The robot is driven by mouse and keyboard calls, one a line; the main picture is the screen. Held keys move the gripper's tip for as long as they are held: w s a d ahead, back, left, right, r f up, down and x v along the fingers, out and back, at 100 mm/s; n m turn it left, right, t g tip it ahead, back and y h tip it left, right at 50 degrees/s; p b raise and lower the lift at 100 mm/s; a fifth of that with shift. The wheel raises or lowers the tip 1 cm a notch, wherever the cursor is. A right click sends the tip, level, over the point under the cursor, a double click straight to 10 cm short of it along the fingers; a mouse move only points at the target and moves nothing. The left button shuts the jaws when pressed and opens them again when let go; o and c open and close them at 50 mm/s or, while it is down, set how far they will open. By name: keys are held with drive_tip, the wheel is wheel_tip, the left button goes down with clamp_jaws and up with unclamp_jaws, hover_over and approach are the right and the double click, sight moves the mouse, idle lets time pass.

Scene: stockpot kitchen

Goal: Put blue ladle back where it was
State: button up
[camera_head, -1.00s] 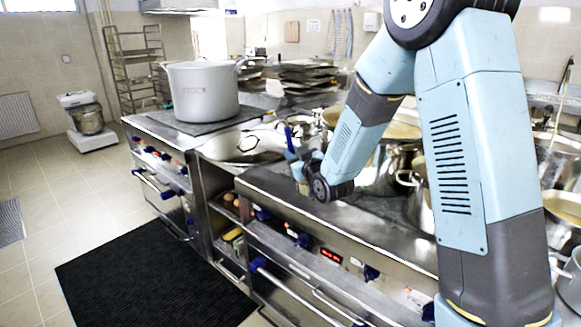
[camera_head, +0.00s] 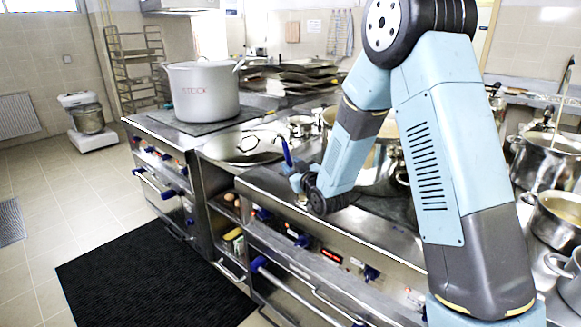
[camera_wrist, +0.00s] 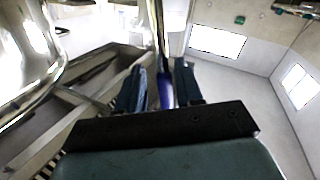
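The blue ladle (camera_head: 287,152) shows in the head view as a short blue handle sticking up from my gripper (camera_head: 296,180). In the wrist view its blue handle (camera_wrist: 166,92) lies between my two fingers (camera_wrist: 160,88), with a shiny metal shaft running up from it. My gripper is shut on the handle, though a narrow gap seems to show beside it in the wrist view. It is over the front edge of the steel stove top, right of the wide pan. The ladle's bowl cannot be made out.
A large grey stockpot (camera_head: 203,92) stands on the left stove. A wide shallow pan (camera_head: 243,147) sits behind my gripper. Several pots crowd the right, including a steel pot (camera_head: 545,165). Trays (camera_head: 300,75) are stacked behind.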

drive_tip(key=shift+o, duration=0.9)
drive_tip(key=v, duration=1.2)
drive_tip(key=s+d+r+m+g+h, duration=0.2)
drive_tip(key=s+d+r+h, duration=0.1)
drive_tip(key=d+r, duration=0.3)
drive_tip(key=s+d+r+m+g+h, duration=0.2)
drive_tip(key=s+d+r+m+h, duration=0.15)
drive_tip(key=d, duration=0.45)
drive_tip(key=s+d+r+m+g+h, duration=0.1)
drive_tip(key=s+d+r+m+g, duration=0.1)
drive_tip(key=s, duration=0.9)
drive_tip(key=s+d+r+m+g+h, duration=0.1)
drive_tip(key=s+d+r+g, duration=0.2)
drive_tip(key=s, duration=0.8)
drive_tip(key=shift+s+d+r+m+g, duration=0.2)
drive_tip(key=shift+d+r+m+g, duration=0.2)
drive_tip(key=shift+d+r, duration=0.3)
drive_tip(key=shift+d, duration=0.1)
drive_tip(key=shift+c, duration=0.5)
